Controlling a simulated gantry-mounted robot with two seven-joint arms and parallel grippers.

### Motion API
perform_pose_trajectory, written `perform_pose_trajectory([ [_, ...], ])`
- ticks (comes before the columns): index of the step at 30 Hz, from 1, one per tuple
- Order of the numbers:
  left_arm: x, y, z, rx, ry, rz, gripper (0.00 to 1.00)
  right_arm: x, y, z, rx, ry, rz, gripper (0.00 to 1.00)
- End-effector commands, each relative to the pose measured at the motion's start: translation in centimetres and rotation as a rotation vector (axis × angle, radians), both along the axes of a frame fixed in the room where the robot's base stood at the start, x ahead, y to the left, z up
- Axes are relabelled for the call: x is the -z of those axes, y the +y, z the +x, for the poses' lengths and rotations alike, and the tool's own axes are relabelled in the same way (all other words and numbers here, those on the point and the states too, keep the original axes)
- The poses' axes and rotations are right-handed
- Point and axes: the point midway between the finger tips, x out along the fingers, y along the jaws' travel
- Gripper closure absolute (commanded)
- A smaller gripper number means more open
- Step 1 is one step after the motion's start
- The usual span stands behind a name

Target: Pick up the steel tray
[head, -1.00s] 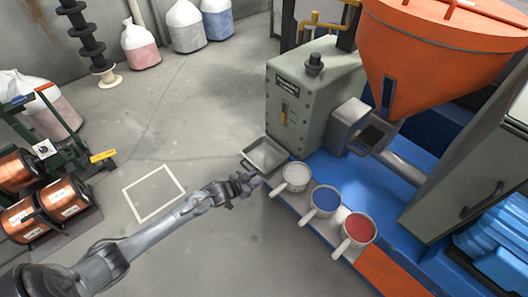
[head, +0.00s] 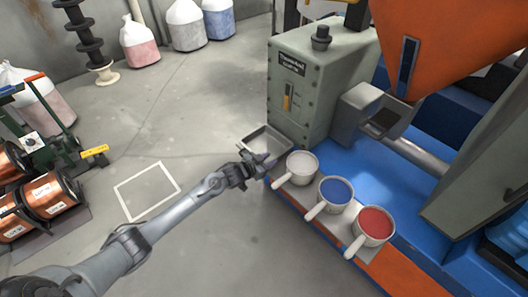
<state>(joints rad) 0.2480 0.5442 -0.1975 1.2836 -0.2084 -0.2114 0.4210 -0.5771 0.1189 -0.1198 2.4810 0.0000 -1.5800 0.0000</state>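The steel tray (head: 268,139) is a shallow grey metal pan at the left end of the blue machine base, beside the grey-green control box. My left gripper (head: 262,163) is at the tray's near edge and overlaps its front side in the head view. The fingers are small and dark here, so I cannot tell whether they are open, shut or touching the tray. My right gripper is not in view.
Three handled pots stand in a row right of the tray: white (head: 302,165), blue (head: 336,190) and red (head: 375,223). The control box (head: 308,95) rises behind the tray. Copper spools (head: 48,190) stand at left. The floor between is clear.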

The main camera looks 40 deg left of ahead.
Motion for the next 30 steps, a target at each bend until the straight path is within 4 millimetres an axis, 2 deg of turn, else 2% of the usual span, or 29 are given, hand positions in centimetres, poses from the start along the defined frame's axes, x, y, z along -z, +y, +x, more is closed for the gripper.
perform_pose_trajectory([
  [5,0.4,-0.1,0.7,0.001,-0.001,0.001,0.67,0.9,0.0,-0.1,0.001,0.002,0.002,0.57],
  [15,1.6,-0.4,4.2,0.000,-0.002,0.000,0.67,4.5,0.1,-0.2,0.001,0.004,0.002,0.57],
  [20,1.7,-0.5,5.0,0.000,-0.002,0.000,0.67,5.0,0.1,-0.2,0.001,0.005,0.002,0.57],
  [27,1.6,-0.5,5.1,0.000,0.000,0.001,0.67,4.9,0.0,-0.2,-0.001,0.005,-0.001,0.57],
  [28,1.6,-0.5,5.1,0.000,0.000,0.001,0.69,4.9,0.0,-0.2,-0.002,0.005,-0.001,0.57],
  [30,1.6,-0.5,5.1,0.000,0.000,0.001,0.79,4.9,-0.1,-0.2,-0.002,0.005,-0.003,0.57],
])
